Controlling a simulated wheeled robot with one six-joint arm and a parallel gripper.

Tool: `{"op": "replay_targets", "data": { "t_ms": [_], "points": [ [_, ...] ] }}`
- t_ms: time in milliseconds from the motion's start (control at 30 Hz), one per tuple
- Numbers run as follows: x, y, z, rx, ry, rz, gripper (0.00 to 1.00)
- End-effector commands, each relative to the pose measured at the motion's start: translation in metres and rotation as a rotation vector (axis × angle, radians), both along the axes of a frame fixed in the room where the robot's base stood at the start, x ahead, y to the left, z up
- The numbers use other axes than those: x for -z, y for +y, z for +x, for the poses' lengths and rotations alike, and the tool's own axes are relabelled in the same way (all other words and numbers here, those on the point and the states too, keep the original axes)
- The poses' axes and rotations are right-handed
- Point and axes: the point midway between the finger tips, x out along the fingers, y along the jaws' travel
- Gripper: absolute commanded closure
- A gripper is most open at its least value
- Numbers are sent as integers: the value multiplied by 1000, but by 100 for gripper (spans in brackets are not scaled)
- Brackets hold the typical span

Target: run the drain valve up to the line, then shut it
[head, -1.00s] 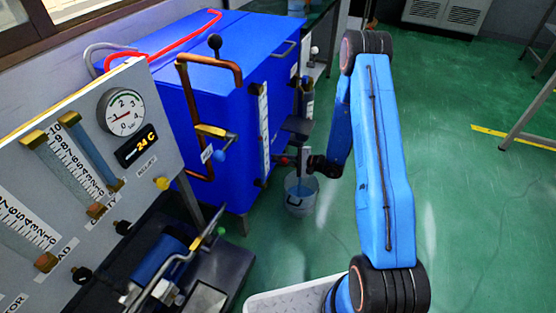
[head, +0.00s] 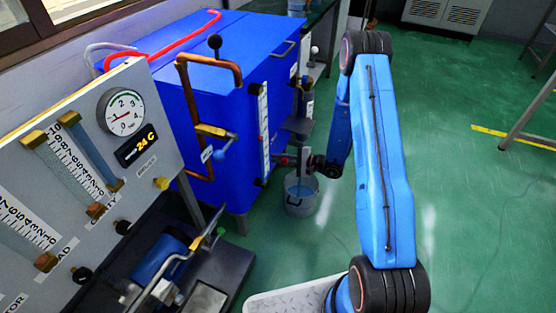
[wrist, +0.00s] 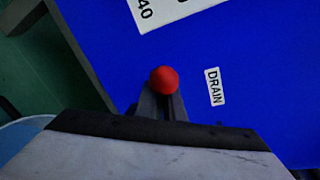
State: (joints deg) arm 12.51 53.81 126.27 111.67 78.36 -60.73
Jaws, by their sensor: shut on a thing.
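The drain valve is low on the front of the blue tank (head: 222,130), beside the DRAIN label (wrist: 213,87). Its lever ends in a red knob (wrist: 164,80), which shows at my fingertips in the wrist view. My gripper (wrist: 163,106) is shut on the lever; in the head view my gripper (head: 304,160) is at the tank's lower front corner. A grey bucket (head: 300,206) stands on the floor below, with bluish water (head: 301,188) in it. A line in the bucket cannot be made out. My gripper partly hides the valve and outlet.
A scaled sight tube (head: 263,130) runs up the tank front. A copper pipe with a valve (head: 212,131) is left of it. A gauge panel (head: 90,170) and a pump unit (head: 165,262) fill the lower left. Green floor (head: 475,215) is open to the right.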

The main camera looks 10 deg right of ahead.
Motion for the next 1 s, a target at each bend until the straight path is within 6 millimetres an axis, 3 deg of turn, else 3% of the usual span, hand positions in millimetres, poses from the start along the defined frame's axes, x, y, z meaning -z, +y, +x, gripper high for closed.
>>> {"op": "replay_targets", "data": {
  "t_ms": [33,1000],
  "points": [
    [-1,8,-7,-18,-3,3,100],
    [26,9,-10,-17,-409,-294,100]
  ]
}}
